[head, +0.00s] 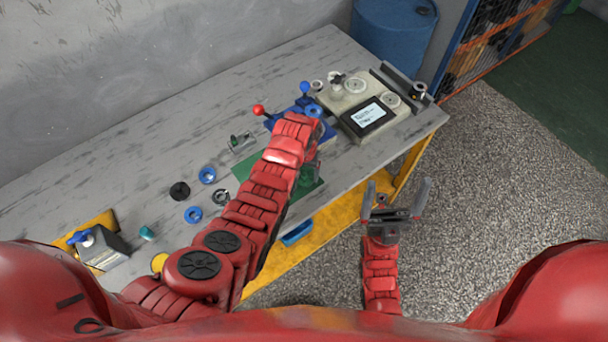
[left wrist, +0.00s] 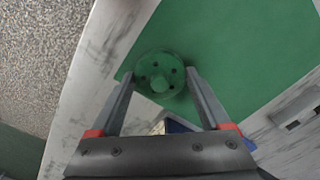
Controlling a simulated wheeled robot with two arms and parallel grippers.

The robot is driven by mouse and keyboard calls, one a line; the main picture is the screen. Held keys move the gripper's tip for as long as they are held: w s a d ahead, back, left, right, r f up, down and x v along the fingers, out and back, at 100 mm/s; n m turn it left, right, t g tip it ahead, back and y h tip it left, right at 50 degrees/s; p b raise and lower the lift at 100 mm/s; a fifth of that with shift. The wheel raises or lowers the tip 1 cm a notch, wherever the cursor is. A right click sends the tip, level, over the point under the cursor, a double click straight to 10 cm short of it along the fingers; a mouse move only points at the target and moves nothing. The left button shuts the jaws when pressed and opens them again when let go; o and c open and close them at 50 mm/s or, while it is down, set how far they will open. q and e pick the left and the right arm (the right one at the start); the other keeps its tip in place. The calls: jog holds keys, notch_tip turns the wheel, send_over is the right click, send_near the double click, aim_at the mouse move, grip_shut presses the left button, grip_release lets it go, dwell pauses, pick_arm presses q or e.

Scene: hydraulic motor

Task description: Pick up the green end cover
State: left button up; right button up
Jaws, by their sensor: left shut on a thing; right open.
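The green end cover (left wrist: 160,74) is a round green disc with several holes and a raised centre. In the left wrist view it sits between the two fingers of my left gripper (left wrist: 158,80), which is shut on it. In the head view the cover (head: 308,176) is partly hidden beside my left forearm, over the green mat (head: 250,187). I cannot tell whether it touches the mat. My right gripper (head: 396,204) is open and empty, off the front edge of the table above the floor.
A grey machine with a screen (head: 368,117) stands at the right of the table. Blue rings (head: 207,175) and a black ring (head: 179,190) lie to the left. A grey box (head: 97,248) is at far left.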

aim_at(305, 185)
pick_arm(q)
jog(key=shift+r+b, duration=0.4)
jog(key=shift+r, duration=0.05)
jog(key=shift+s+r+b, duration=0.25)
jog(key=shift+r+b, duration=0.6)
jog(key=shift+r, duration=0.1)
jog(key=s, duration=0.2)
jog(key=shift+s+d+r+b, duration=0.15)
jog(key=shift+s+b, duration=0.15)
jog(key=s+p, duration=0.1)
jog(key=s+r+p, duration=0.1)
jog(key=s+p, duration=0.1)
jog(key=s, duration=0.1)
jog(key=shift+d+r+p, duration=0.2)
jog(key=shift+r+p, duration=0.1)
jog(key=shift+p, duration=0.1)
jog(key=s+p, duration=0.4)
jog(key=s, duration=0.5)
jog(key=shift+d, duration=0.45)
jog(key=shift+r+p, duration=0.8)
jog(key=shift+p, duration=0.15)
